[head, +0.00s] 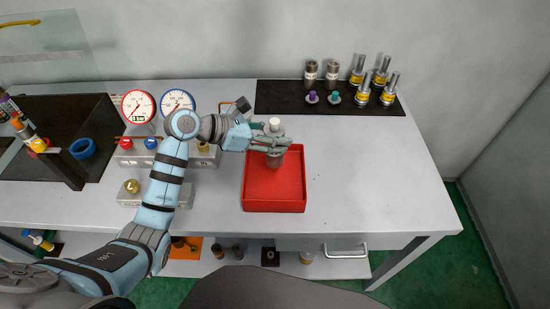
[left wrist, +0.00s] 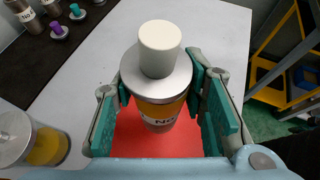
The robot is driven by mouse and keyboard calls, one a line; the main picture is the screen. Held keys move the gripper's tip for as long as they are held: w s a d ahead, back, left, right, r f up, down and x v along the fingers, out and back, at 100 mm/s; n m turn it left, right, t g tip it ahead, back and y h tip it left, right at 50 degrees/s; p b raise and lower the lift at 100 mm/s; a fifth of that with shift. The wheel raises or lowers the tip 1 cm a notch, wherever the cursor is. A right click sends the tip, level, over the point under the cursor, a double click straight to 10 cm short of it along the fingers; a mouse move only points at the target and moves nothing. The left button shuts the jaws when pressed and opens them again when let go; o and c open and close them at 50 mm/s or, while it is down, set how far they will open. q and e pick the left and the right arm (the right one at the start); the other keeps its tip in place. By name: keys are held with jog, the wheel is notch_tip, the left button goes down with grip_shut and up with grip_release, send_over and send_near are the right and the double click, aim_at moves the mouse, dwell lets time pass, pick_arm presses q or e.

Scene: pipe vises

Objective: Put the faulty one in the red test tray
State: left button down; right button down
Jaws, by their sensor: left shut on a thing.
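My left gripper (head: 270,140) is shut on a cylinder with a white cap (head: 274,124), a silver collar and a yellow band with a partly readable label. In the left wrist view the cylinder (left wrist: 160,75) stands upright between the green-padded fingers of the gripper (left wrist: 165,100). The gripper holds it over the back part of the red test tray (head: 274,190). The tray also shows below it in the left wrist view (left wrist: 130,138). I cannot tell whether the cylinder's bottom touches the tray. The front of the tray is empty. My right gripper is not in view.
A black mat (head: 290,97) at the back holds several cylinders and small purple and teal knobs. Two round gauges (head: 138,106) stand on metal blocks left of the tray. The table right of the tray is clear.

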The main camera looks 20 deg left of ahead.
aim_at(275, 155)
pick_arm(q)
notch_tip(275, 155, down, 6)
jog(key=shift+f+b, duration=0.15)
jog(key=shift+b, duration=0.45)
jog(key=c, duration=1)
grip_release()
jog(key=shift+s, duration=0.1)
jog(key=p+v, duration=0.1)
jog(key=v, duration=1.1)
jog(key=shift+p, duration=0.3)
